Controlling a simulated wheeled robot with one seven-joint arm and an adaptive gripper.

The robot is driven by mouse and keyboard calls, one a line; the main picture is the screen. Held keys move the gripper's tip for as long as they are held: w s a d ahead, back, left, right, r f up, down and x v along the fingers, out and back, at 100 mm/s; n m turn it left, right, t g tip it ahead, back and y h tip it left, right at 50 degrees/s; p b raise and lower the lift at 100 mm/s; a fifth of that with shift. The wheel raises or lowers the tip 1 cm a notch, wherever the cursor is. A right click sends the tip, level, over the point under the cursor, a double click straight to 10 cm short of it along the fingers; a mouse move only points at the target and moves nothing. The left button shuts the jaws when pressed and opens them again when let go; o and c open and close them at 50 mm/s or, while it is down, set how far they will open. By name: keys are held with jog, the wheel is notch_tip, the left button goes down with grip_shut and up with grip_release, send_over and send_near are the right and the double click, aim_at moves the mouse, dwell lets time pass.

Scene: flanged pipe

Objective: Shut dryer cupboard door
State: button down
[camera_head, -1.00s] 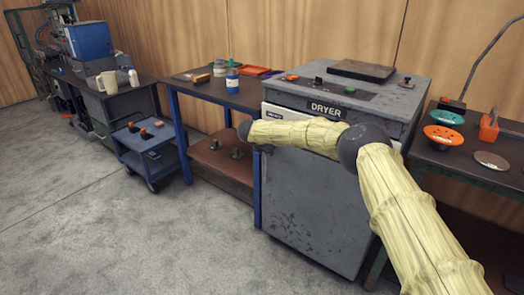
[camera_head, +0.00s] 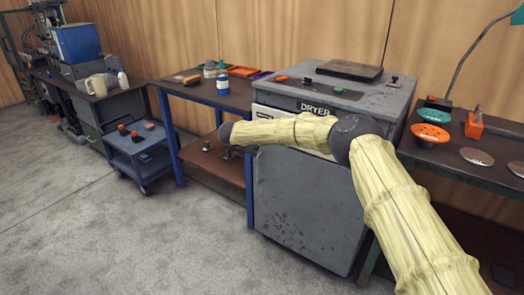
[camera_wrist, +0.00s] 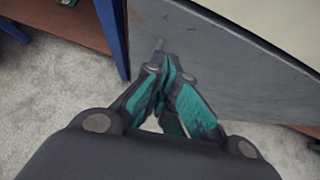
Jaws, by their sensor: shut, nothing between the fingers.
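The dryer cupboard (camera_head: 388,103) is a worn grey cabinet with a DRYER label, standing right of centre in the head view. Its grey door (camera_head: 305,205) covers the lower front. My arm crosses in front of its upper part, so whether the door stands ajar is hard to tell. In the wrist view a grey panel (camera_wrist: 235,85), apparently the door, fills the upper right, with a pale surface beyond its edge. My gripper (camera_wrist: 168,68) has teal fingers, closed together and empty, close to this panel. Contact cannot be told. The head view does not show the fingers.
A blue-legged table (camera_head: 180,90) stands close to the left of the dryer, with a brown lower shelf (camera_head: 215,168). A small blue cart (camera_head: 140,150) is further left. A dark table (camera_head: 455,165) stands at the right. The grey floor (camera_head: 120,235) in front is clear.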

jog(key=a+v, duration=0.1)
jog(key=v, duration=0.7)
jog(key=s+d+f+n+t+y, duration=0.1)
jog(key=s+f+n, duration=0.65)
jog(key=f, duration=0.25)
jog(key=s+f+n+t+y, duration=0.1)
jog(key=s+f+n, duration=0.65)
jog(key=f, duration=0.35)
jog(key=s+d+f+n+g+y, duration=0.1)
jog(key=s+d+f+n+g, duration=0.1)
jog(key=s+d+f+n, duration=0.65)
jog(key=s+d+f+n+g+y, duration=0.1)
jog(key=s+f+n, duration=0.45)
jog(key=s, duration=0.85)
jog(key=s+d+n+g, duration=0.2)
jog(key=s+d+n, duration=0.25)
jog(key=s, duration=0.65)
jog(key=s+d+n+g, duration=0.35)
jog(key=s+d, duration=0.25)
jog(key=s, duration=0.6)
jog(key=s+d+n+g, duration=0.2)
jog(key=s+d+n, duration=0.3)
jog(key=s, duration=0.6)
notch_tip(320, 180, up, 14)
jog(key=p, duration=1.3)
jog(key=shift+w+a+t+y, duration=0.25)
jog(key=shift+a+t+y, duration=0.05)
jog(key=shift+t, duration=0.05)
jog(key=shift+f, duration=0.1)
